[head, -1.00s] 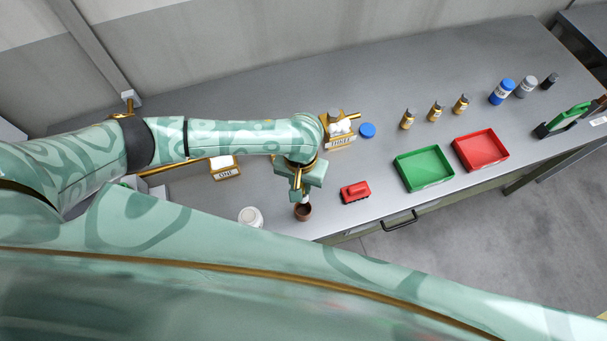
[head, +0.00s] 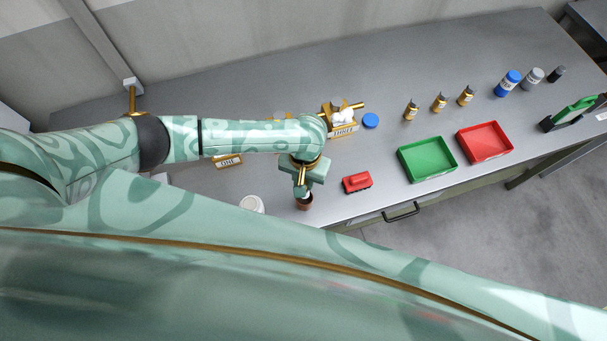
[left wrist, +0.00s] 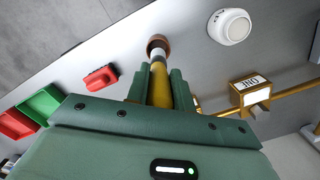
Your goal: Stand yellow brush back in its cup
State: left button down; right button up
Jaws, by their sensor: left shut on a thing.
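My left gripper (head: 302,190) is shut on the yellow brush (left wrist: 159,85), pointing down at the bench. The brush has a yellow handle and a pale lower end, seen best in the left wrist view. The small brown cup (head: 304,204) stands on the bench right under the gripper. It also shows in the left wrist view (left wrist: 158,39), where the brush's lower end overlaps its rim. I cannot tell how far the end is inside the cup. The gripper hides part of the cup in the head view. My right gripper is not in view.
A white round container (head: 252,204) stands left of the cup. A red toy railcar (head: 357,183) lies to the right, then a green tray (head: 427,163) and a red tray (head: 485,142). Labelled brass stands (head: 228,161) and several bottles are further back. The bench's front edge is close.

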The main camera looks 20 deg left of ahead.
pick_arm(q)
jog(key=shift+f, duration=0.85)
jog(key=shift+r, duration=0.1)
jog(key=shift+p, duration=0.35)
dwell(0.6)
jog(key=shift+p, duration=0.5)
dwell(0.4)
jog(key=shift+p, duration=0.45)
